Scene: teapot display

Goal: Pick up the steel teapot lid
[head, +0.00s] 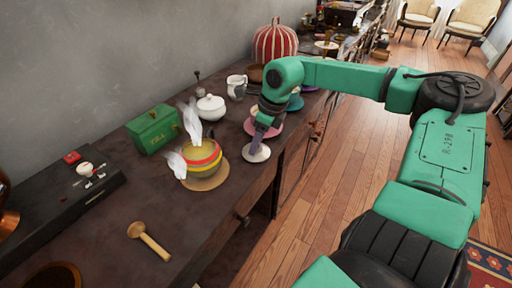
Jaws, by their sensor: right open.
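A small pale, greyish-white round piece (262,155) lies near the front edge of the dark cabinet top. It may be the steel teapot lid, but its top is partly hidden and I cannot tell for sure. My right gripper (255,147) points down over it, with the fingertips at or just above it. The gripper is open; whether the fingers touch the piece is too small to tell. A silvery pot or jug (237,87) stands further back on the cabinet. My left gripper is not in view.
A striped yellow-red pot (203,153) on a round wooden board (206,183) stands left of my right gripper. A green box (154,130), white lidded pot (211,108) and pink plate (263,128) are nearby. A wooden spoon (148,239) lies in front.

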